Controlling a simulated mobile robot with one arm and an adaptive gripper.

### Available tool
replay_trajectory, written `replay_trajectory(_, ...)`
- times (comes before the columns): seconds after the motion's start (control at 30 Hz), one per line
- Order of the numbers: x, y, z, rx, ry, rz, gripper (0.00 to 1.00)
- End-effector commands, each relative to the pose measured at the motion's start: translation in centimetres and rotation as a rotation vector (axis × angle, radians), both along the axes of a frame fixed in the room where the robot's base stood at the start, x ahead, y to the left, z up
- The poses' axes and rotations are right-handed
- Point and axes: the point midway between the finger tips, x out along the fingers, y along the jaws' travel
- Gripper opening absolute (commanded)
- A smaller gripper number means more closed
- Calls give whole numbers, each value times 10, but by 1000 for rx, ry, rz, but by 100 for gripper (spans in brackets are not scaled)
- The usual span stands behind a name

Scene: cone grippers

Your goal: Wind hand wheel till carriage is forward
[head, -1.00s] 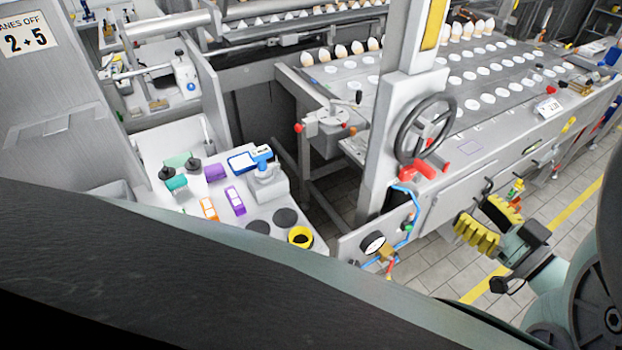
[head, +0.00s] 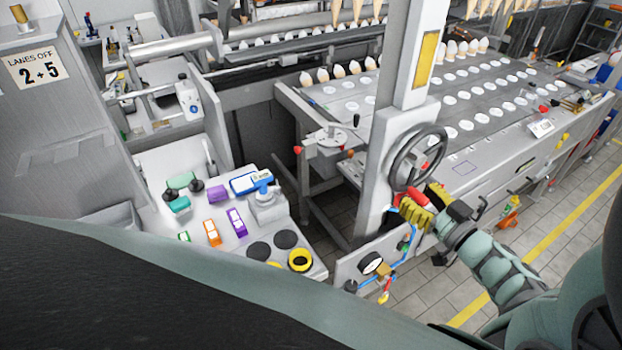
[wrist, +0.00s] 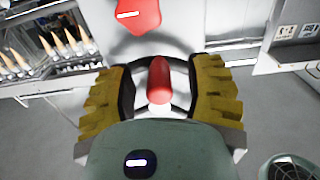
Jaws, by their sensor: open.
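The hand wheel (head: 418,157), dark with a spoked rim, is on the side of the upright grey post in the head view. Red parts show at its hub and below its lower rim. My gripper (head: 424,205) is at the red handle just under the wheel. In the wrist view the rounded red handle (wrist: 159,82) lies between my open yellow-padded fingers (wrist: 160,92), with visible gaps on both sides. Part of the dark rim curves behind it, and another red piece (wrist: 138,14) is above. I cannot tell which part is the carriage.
The grey post (head: 400,130) stands just left of the wheel. A pressure gauge (head: 370,263) with blue hose is below. The cone conveyor (head: 480,125) extends behind. Tiled floor (head: 540,240) is free at the right.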

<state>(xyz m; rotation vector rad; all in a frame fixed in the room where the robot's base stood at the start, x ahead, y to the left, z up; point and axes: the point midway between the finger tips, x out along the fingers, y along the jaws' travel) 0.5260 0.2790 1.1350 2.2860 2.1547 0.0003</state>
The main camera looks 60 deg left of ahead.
Motion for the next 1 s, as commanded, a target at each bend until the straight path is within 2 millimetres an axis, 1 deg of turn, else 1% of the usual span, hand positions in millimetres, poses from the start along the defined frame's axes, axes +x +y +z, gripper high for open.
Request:
replay_trajectory(0.07,-1,1,0,0,0,3,52)
replay_trajectory(0.1,-1,1,0,0,0,3,54)
replay_trajectory(0.63,0,0,0,0,0,1,0)
replay_trajectory(1.0,1,0,-1,0,-4,0,0)
